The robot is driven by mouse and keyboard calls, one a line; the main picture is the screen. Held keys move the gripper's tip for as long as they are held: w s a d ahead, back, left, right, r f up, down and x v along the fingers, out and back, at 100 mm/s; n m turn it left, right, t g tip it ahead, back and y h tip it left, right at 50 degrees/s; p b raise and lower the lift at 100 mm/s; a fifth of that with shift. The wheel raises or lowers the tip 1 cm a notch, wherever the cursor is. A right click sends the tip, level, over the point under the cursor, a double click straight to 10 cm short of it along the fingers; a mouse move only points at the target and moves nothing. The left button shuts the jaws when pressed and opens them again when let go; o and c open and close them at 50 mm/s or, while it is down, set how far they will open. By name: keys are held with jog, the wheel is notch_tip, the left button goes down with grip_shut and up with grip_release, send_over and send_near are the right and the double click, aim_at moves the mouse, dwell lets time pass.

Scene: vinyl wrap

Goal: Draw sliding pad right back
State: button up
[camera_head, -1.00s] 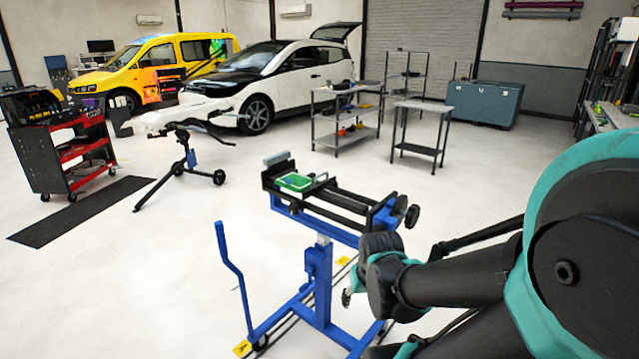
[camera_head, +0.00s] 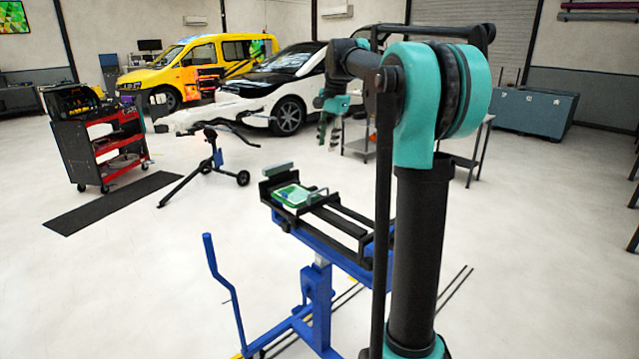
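The blue and black clamp stand (camera_head: 317,285) is in the middle of the head view, with black rails (camera_head: 335,220) along its top. A pale grey block (camera_head: 278,169) is at its far left end. A green and white pad-like piece (camera_head: 291,194) lies on the left part, with a grey bar handle (camera_head: 314,196) beside it. I cannot tell for sure which part is the sliding pad. My arm hides the stand's right end. My gripper (camera_head: 329,132) points down, above and behind the stand, apart from it. Its small fingers look spread, with nothing between them.
A red tool cart (camera_head: 100,150) and a dark floor mat (camera_head: 115,203) are at left. A tripod stand (camera_head: 215,165) is behind the clamp stand. Vehicles and a teal chest (camera_head: 535,112) are at the back. Floor around the stand is open.

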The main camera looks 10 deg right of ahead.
send_near(320, 191)
jog(key=f, duration=0.2)
jog(key=w+f, duration=0.1)
jog(key=f, duration=0.2)
jog(key=a+f, duration=0.1)
jog(key=f, duration=0.1)
jog(key=shift+w+a+f, duration=0.1)
jog(key=shift+w+f, duration=0.1)
jog(key=shift+w, duration=0.05)
grip_shut()
dwell(0.4)
